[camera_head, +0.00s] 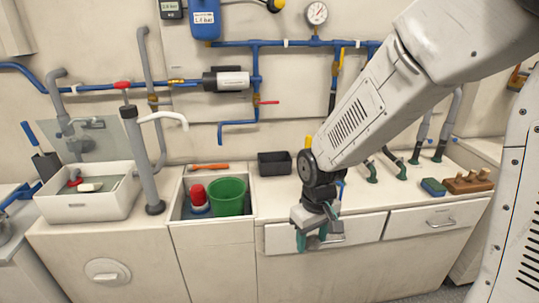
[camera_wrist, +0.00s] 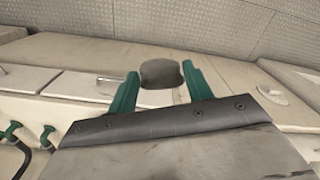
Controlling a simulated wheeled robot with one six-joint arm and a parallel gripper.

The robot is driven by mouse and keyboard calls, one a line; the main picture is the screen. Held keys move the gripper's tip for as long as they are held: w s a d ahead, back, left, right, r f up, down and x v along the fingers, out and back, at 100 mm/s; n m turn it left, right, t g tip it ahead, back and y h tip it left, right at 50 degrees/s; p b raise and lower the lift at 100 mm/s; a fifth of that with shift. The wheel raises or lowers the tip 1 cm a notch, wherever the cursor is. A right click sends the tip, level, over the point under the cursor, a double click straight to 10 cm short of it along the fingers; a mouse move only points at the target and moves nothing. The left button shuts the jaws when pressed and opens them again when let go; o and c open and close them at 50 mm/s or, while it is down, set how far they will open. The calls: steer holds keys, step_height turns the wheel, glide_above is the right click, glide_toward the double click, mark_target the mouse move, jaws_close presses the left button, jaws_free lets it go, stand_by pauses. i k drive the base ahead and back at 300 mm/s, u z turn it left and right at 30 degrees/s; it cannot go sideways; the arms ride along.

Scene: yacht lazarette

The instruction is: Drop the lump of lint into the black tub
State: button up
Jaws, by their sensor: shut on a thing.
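The lump of lint (camera_wrist: 160,74) is a rounded grey-brown lump between the two green fingertips of my gripper (camera_wrist: 160,69) in the wrist view. My gripper is shut on it. In the camera_head view my gripper (camera_head: 318,238) hangs in front of the counter's drawer fronts, fingers downward, and the lint cannot be made out there. The black tub (camera_head: 275,164) is a small, dark, rectangular open container on the counter top, toward the back. It is behind and to the left of my gripper. Its inside is only partly visible.
A green bucket (camera_head: 228,196) and a red-capped item (camera_head: 198,195) stand in a recess left of the tub. An orange-handled tool (camera_head: 209,167) lies behind them. Pipes and hoses rise along the wall. A sponge (camera_head: 433,187) and a wooden block (camera_head: 468,182) lie at right.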

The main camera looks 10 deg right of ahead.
mark_target(277, 174)
steer(key=z, duration=0.05)
steer(key=i, duration=1.6)
steer(key=z, duration=0.05)
